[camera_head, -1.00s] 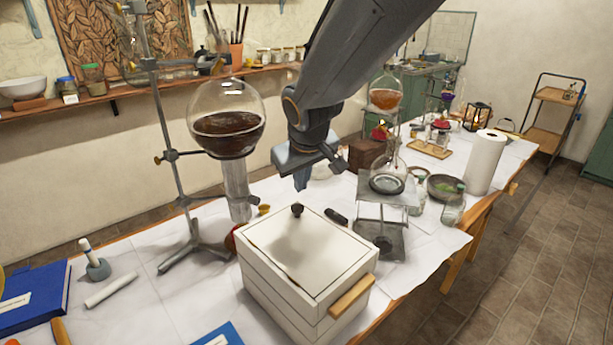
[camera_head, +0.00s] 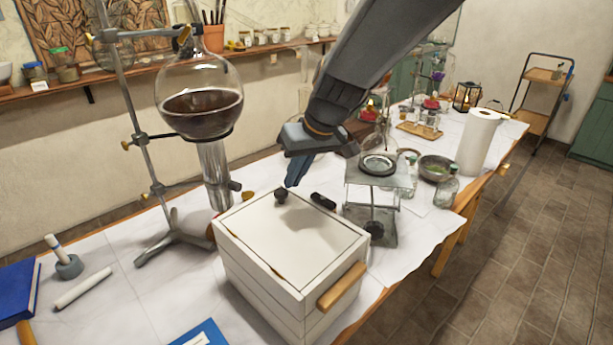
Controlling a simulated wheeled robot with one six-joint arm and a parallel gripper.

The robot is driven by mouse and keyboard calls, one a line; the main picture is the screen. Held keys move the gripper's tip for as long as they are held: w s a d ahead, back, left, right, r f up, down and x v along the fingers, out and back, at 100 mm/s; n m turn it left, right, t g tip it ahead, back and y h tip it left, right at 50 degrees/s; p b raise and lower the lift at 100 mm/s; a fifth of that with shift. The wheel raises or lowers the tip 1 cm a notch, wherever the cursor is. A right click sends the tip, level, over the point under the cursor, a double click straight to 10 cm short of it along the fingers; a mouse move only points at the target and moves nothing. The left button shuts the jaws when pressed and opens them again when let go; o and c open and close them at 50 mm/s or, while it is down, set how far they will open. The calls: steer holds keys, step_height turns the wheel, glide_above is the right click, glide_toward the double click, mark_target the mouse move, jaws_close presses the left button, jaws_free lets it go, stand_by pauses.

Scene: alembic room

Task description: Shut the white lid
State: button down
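The white box (camera_head: 262,285) stands on the near part of the cloth-covered table, with a wooden handle (camera_head: 341,286) on its right side. Its white lid (camera_head: 300,240) lies flat or nearly flat over the top; a thin dark line shows along its near left edge. My gripper (camera_head: 297,180) points down just above the far edge of the lid, close to the knob. Its fingers look together with nothing between them. I cannot tell whether they touch the lid.
A ring stand (camera_head: 135,135) with a round flask of dark liquid (camera_head: 202,108) is left of the box. A metal jack stand (camera_head: 372,205) stands close behind its right side. A dark cylinder (camera_head: 323,200) lies behind the lid. A blue book (camera_head: 18,290) is far left.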

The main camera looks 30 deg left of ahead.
steer(key=shift+s+d+f, duration=0.1)
steer(key=shift+s+f, duration=0.05)
steer(key=shift+f, duration=0.3)
steer(key=shift+s+d+f, duration=0.1)
steer(key=shift+f, duration=0.3)
step_height(320, 180, up, 6)
steer(key=p, duration=0.3)
steer(key=w+d+r+b, duration=0.2)
steer(key=w+d+b, duration=0.2)
steer(key=w+d, duration=0.3)
steer(key=w+d+f+m+h, duration=0.1)
steer(key=d+f+m, duration=0.15)
steer(key=d, duration=0.45)
steer(key=w+d+f+m+h, duration=0.1)
steer(key=d+f, duration=0.2)
steer(key=d, duration=0.5)
steer(key=s+d+f+m+h, duration=0.1)
steer(key=s+d+f+m, duration=0.1)
steer(key=s+d, duration=0.3)
steer(key=s+d+f+m+h, duration=0.1)
steer(key=s+d+f+m, duration=0.2)
steer(key=d, duration=1)
steer(key=s+d+f+m+h, duration=0.1)
steer(key=s+d+f+m, duration=0.2)
steer(key=s+d, duration=0.6)
steer(key=shift+d+f, duration=0.45)
steer(key=shift+f, duration=0.45)
